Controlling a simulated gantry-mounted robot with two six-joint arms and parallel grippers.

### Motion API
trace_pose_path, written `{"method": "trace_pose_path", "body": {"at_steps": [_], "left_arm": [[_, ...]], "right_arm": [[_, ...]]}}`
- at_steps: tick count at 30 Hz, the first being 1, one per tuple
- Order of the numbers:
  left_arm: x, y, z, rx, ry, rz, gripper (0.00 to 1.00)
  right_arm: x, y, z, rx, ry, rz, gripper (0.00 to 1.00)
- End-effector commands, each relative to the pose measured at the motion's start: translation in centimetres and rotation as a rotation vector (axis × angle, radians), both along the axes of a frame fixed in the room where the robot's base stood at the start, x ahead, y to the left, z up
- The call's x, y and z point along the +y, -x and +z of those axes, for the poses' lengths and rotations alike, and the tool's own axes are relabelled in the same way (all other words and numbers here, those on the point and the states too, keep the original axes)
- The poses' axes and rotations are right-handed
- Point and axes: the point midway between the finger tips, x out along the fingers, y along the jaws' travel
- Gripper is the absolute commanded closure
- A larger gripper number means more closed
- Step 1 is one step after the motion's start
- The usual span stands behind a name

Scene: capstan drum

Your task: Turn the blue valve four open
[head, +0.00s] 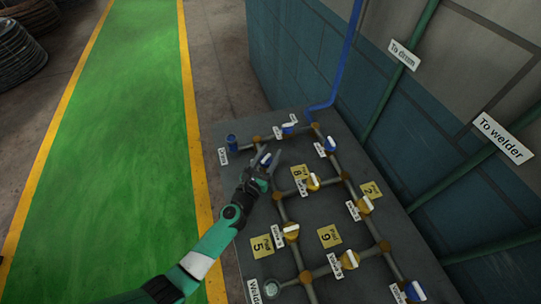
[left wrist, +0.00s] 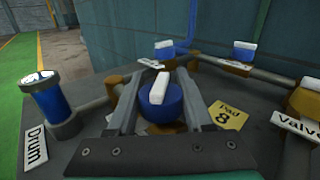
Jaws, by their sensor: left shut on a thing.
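A blue valve (left wrist: 160,103) with a white bar on top sits between the fingers of my left gripper (left wrist: 158,80) in the left wrist view. The gripper is shut on this valve, one finger on each side of the blue knob. The white bar points away from the wrist, almost in line with the fingers. In the head view my left gripper (head: 269,160) is over the upper left pipework and the valve is mostly covered by it. I cannot read this valve's number; its label is largely hidden. My right gripper is not in view.
Other blue valves stand close by at the back (head: 289,129) and right (head: 326,147). Yellow valves (head: 313,183) and pad plates (head: 262,245) fill the grey board. A wall borders the right; the green walkway (head: 110,160) is clear.

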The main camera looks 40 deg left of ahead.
Motion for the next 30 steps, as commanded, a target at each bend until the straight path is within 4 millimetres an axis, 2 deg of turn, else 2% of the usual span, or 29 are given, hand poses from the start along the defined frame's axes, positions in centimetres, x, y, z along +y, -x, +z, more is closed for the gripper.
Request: {"method": "trace_pose_path", "body": {"at_steps": [15, 16, 18, 20, 21, 30], "left_arm": [[0.06, 0.01, -0.01, 0.0, 0.001, 0.023, 1.0], [0.07, 0.01, -0.02, 0.0, 0.001, 0.023, 0.43], [0.07, 0.01, -0.02, 0.0, 0.001, 0.023, 0.31], [0.07, 0.01, -0.02, 0.001, 0.0, 0.023, 0.2], [0.07, 0.01, -0.02, 0.001, 0.0, 0.023, 0.19], [-0.04, 0.29, -0.01, 0.002, 0.001, 0.023, 0.19]], "right_arm": [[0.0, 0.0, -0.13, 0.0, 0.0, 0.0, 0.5], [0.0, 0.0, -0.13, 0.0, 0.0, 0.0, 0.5], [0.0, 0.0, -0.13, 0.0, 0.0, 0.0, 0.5], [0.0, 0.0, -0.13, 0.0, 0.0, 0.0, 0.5], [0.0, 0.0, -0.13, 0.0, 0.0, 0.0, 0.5], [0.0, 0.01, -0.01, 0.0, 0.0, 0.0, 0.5]]}}
